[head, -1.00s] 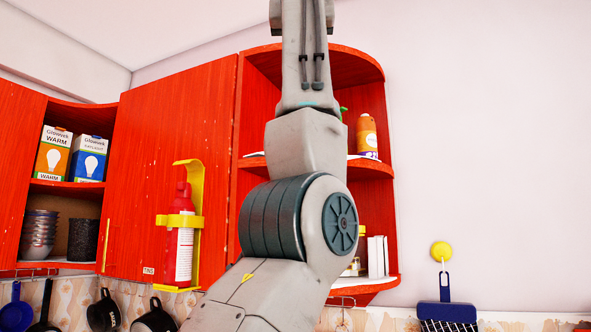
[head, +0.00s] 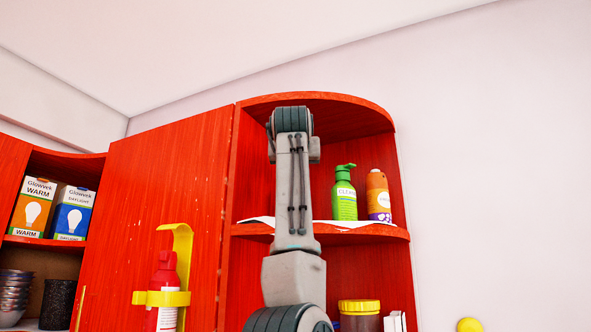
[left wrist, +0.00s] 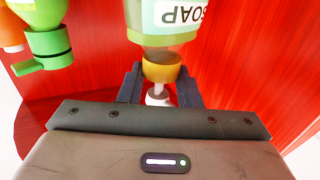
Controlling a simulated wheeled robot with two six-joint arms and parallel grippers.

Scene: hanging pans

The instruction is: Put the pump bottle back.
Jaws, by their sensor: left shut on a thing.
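The pump bottle (left wrist: 165,20) shows in the left wrist view, upside down in the picture, with a SOAP label, an orange-yellow collar and a white pump. My left gripper (left wrist: 161,88) is shut on it at the collar and pump neck, one dark finger on each side. In the head view my arm stands in front of the red corner shelf (head: 370,237) and hides the gripper and the bottle. I cannot tell whether the bottle's base touches the shelf board. My right gripper is not in view.
A green cleaner bottle (head: 344,198) and an orange bottle (head: 377,194) stand on the upper board, right of my arm. A jar (head: 358,312) stands below. A red cabinet door (head: 165,200) with a red extinguisher (head: 163,275) is to the left.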

